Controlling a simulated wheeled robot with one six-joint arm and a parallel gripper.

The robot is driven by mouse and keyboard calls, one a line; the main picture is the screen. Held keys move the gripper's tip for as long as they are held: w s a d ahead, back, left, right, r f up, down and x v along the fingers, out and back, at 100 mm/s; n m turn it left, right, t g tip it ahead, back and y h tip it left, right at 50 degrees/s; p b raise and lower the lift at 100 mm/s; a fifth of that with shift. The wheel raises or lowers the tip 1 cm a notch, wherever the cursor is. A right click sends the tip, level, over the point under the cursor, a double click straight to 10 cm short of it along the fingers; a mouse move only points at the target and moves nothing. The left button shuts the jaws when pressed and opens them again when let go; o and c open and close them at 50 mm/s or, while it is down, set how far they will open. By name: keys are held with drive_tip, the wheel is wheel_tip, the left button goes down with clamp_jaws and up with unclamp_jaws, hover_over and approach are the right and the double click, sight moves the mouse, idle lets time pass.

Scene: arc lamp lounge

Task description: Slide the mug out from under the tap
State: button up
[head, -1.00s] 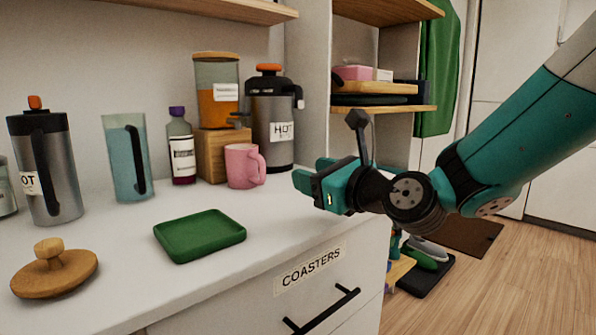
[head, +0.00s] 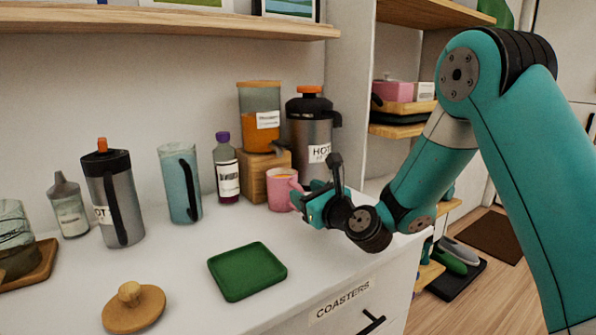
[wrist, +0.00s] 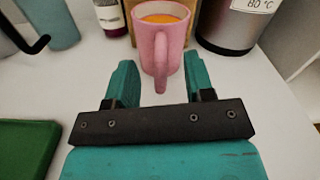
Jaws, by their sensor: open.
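The pink mug (head: 281,190) stands upright on the white counter, in front of the wooden block (head: 259,172).
A black and steel HOT flask (head: 312,135) stands close behind the mug to the right. A purple-capped bottle (head: 227,172) is to its left. A green tray (head: 247,271) and a wooden lid (head: 133,307) lie in front. Counter between mug and tray is clear.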

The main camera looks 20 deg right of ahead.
sight(288, 194)
drive_tip(key=p+x, duration=0.1)
drive_tip(key=x, duration=0.1)
drive_tip(key=shift+w+a+r+p, duration=0.1)
drive_tip(key=shift+w+r+p, duration=0.15)
drive_tip(key=shift+p, duration=0.1)
drive_tip(key=shift+w+a+f+p, duration=0.1)
drive_tip(key=shift+w+f+p, duration=0.1)
drive_tip(key=shift+w, duration=0.1)
drive_tip(key=shift+w+a+f+p, duration=0.1)
drive_tip(key=shift+w+p, duration=0.05)
drive_tip(key=shift+w, duration=0.2)
clamp_jaws()
